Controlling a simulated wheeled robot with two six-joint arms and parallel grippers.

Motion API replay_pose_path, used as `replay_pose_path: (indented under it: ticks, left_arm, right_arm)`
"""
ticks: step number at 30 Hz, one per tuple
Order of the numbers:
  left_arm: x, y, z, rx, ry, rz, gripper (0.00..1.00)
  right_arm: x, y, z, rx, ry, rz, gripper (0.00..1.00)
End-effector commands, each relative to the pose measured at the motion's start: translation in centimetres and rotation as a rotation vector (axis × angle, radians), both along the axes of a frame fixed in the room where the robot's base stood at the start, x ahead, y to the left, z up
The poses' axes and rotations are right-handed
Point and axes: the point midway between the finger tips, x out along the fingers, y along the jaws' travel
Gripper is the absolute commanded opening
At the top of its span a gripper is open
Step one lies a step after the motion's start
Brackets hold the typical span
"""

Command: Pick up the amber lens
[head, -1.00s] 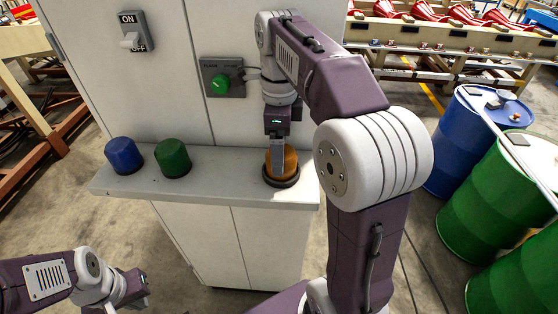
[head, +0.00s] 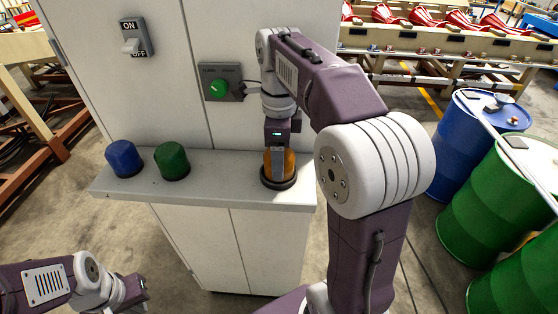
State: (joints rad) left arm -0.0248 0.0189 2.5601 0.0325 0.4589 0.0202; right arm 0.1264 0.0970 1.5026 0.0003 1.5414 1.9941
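The amber lens (head: 291,163) is a dome seated in a dark ring (head: 278,183) near the right end of the grey shelf (head: 225,187). My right gripper (head: 278,165) points down over it, with a grey finger in front of the lens covering its middle. The other finger is hidden, so I cannot tell whether the gripper is closed on the lens. My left gripper (head: 142,294) is low at the left, away from the shelf; its fingers are too small to judge.
A blue lens (head: 123,158) and a green lens (head: 172,160) stand on the shelf's left half. Behind are a green knob box (head: 220,82) and an ON/OFF switch (head: 134,38) on the cabinet. Blue (head: 468,150) and green (head: 495,190) drums stand at the right.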

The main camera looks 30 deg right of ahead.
Motion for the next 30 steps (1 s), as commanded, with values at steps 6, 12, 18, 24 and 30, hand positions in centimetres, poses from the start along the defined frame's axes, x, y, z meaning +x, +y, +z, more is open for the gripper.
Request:
replay_pose_path:
  ticks: [6, 12, 18, 24, 30]
  left_arm:
    - [0.0, 0.0, 0.0, 0.0, 0.0, 0.0, 0.0]
    - [0.0, 0.0, -1.6, 0.0, 0.0, 0.0, 0.0]
    - [0.0, 0.0, -2.1, 0.0, 0.0, 0.0, 0.0]
    - [0.0, 0.0, -1.4, 0.0, 0.0, 0.0, 0.0]
    - [0.0, 0.0, -1.4, 0.0, 0.0, 0.0, 0.0]
  right_arm:
    - [0.1, 0.0, 3.4, -0.001, -0.005, 0.0, 0.21]
    - [-4.3, -1.7, 5.8, -0.002, -0.005, -0.006, 0.21]
    - [-8.6, -3.2, 8.7, -0.001, -0.004, -0.006, 0.21]
    - [-10.7, -4.0, 10.2, -0.001, -0.001, -0.002, 0.21]
    - [-11.0, -4.1, 10.3, -0.001, 0.001, 0.0, 0.21]
